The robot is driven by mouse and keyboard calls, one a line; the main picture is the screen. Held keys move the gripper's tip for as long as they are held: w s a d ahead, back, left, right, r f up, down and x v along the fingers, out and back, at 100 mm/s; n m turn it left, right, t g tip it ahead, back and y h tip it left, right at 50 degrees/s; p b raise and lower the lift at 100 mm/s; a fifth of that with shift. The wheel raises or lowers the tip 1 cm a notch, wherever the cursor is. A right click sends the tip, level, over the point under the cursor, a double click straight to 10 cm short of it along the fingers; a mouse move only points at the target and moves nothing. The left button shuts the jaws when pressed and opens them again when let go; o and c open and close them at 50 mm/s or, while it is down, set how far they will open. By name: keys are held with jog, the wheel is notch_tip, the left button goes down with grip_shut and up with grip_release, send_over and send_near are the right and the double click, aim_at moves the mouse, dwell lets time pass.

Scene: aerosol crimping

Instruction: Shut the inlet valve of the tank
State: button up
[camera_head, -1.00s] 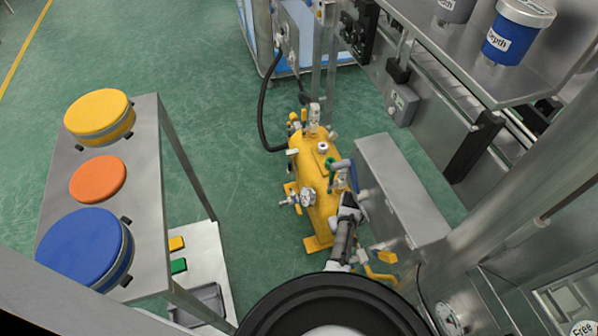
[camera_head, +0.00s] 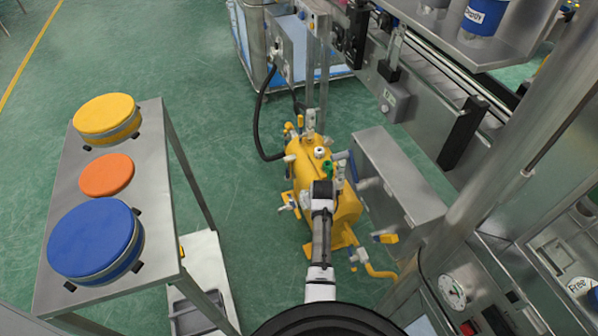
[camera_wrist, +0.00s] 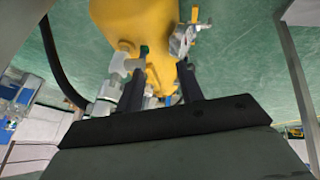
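The yellow tank (camera_head: 344,212) lies on the green floor at the middle of the head view, with several small valves and fittings on top. A green-handled fitting (camera_head: 328,170) and a blue one (camera_head: 351,165) show just beyond my gripper (camera_head: 322,188). Which fitting is the inlet valve I cannot tell. My gripper hangs over the tank's near part and hides some of its top. In the wrist view, my gripper (camera_wrist: 162,78) is open, its two dark fingers apart. The tank (camera_wrist: 120,22) and its metal fittings (camera_wrist: 182,40) show beyond the fingers. I see nothing gripped.
A grey metal box (camera_head: 400,180) stands close right of the tank. A black hose (camera_head: 260,115) curves down to its far end. A yellow pipe (camera_head: 378,271) bends at its near right. A metal stand with coloured lids (camera_head: 107,176) is left; open floor lies between.

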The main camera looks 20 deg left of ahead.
jog(key=w+a+r+t+y+b, duration=0.1)
jog(key=w+a+r+t, duration=0.1)
jog(key=a+r, duration=0.6)
notch_tip(320, 180, up, 2)
jog(key=shift+w+r+n+t+y, duration=0.1)
jog(key=shift+w+n+t+y, duration=0.25)
jog(key=shift+t, duration=0.35)
